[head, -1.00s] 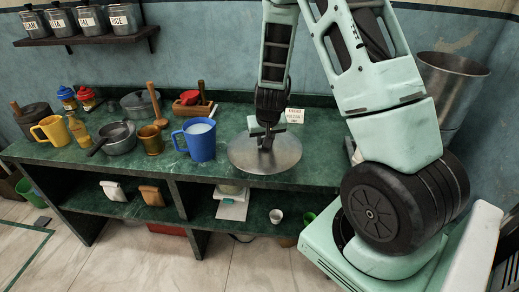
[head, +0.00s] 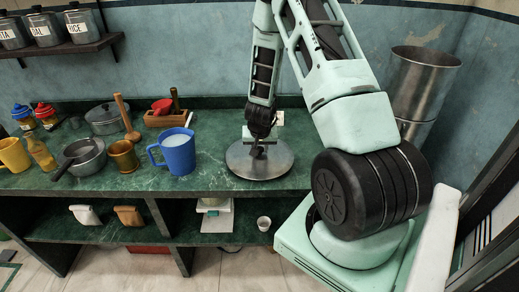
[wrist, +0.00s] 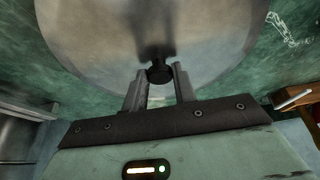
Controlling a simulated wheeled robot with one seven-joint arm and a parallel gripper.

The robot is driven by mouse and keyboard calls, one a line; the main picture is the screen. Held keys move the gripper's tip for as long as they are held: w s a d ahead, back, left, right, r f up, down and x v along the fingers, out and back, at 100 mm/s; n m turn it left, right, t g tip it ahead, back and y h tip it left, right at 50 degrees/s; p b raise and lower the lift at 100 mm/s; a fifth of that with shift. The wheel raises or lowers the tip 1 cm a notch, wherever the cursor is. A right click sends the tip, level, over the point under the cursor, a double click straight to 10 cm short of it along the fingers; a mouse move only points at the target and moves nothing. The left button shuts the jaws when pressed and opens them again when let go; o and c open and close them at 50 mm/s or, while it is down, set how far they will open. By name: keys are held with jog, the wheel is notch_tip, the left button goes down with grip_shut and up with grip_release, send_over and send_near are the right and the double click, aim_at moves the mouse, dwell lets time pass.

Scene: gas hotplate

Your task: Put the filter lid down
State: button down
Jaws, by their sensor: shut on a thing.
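The filter lid (head: 240,166) is a round, shiny metal disc with a dark knob at its centre. It is level, low at the front part of the green counter, right of the blue mug; I cannot tell whether it touches the counter. My gripper (head: 258,150) points down over its middle. In the wrist view the lid (wrist: 90,35) fills the upper middle, and my gripper (wrist: 159,76) is shut with its two fingers on either side of the black knob (wrist: 159,73). The tall metal vessel (head: 425,85) at the right stands with its top open.
A blue mug (head: 178,152) stands left of the lid. A wooden box (head: 166,119) is behind it, and a small white card (head: 280,118) is behind the lid. A brass mortar (head: 124,156) and grey saucepan (head: 85,155) are farther left. Bare counter (head: 212,180) lies between mug and lid.

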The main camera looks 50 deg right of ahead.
jog(key=shift+f, duration=0.25)
jog(key=shift+f, duration=0.15)
jog(key=c, duration=1.1)
grip_release()
